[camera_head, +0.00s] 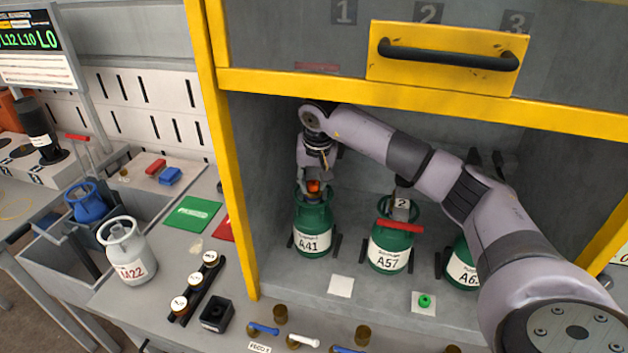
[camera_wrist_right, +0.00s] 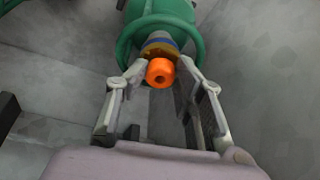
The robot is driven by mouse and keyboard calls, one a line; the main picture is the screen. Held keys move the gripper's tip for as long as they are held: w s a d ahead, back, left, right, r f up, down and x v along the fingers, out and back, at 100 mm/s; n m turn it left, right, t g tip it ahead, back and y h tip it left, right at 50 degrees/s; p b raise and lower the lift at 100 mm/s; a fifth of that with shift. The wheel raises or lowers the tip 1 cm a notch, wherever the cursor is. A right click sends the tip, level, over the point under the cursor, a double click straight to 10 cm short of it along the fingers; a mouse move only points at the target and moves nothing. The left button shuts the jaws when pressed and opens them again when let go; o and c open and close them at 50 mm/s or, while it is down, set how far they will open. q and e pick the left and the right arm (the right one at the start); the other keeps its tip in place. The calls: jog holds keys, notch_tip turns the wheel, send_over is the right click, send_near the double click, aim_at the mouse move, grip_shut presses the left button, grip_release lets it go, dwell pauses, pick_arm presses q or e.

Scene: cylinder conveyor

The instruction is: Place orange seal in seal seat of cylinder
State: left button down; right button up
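The green cylinder labelled A41 (camera_head: 313,235) stands upright at the left of the cabinet bay. A small orange seal (camera_head: 314,187) is at the top of its valve, inside the green collar. In the right wrist view the orange seal (camera_wrist_right: 160,72) is in front of the valve's brass and blue ring (camera_wrist_right: 160,46); whether it is fully seated I cannot tell. My right gripper (camera_head: 312,182) reaches down over the cylinder. Its fingers (camera_wrist_right: 160,70) stand apart on either side of the seal, with narrow gaps visible. My left gripper is not in view.
Green cylinder A57 (camera_head: 388,250) with a red bar across it and another green cylinder (camera_head: 461,268) stand to the right. A green seal (camera_head: 425,300) lies on a white square. A yellow frame post (camera_head: 229,150) bounds the bay's left side. White cylinder A22 (camera_head: 128,255) stands outside, left.

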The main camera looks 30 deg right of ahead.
jog(key=shift+o, duration=1.2)
jog(key=shift+s+a+f, duration=0.1)
jog(key=shift+s+f, duration=0.1)
jog(key=shift+f, duration=0.6)
jog(key=shift+o, duration=0.2)
jog(key=shift+w+f, duration=0.1)
jog(key=shift+w, duration=0.05)
jog(key=shift+r, duration=0.2)
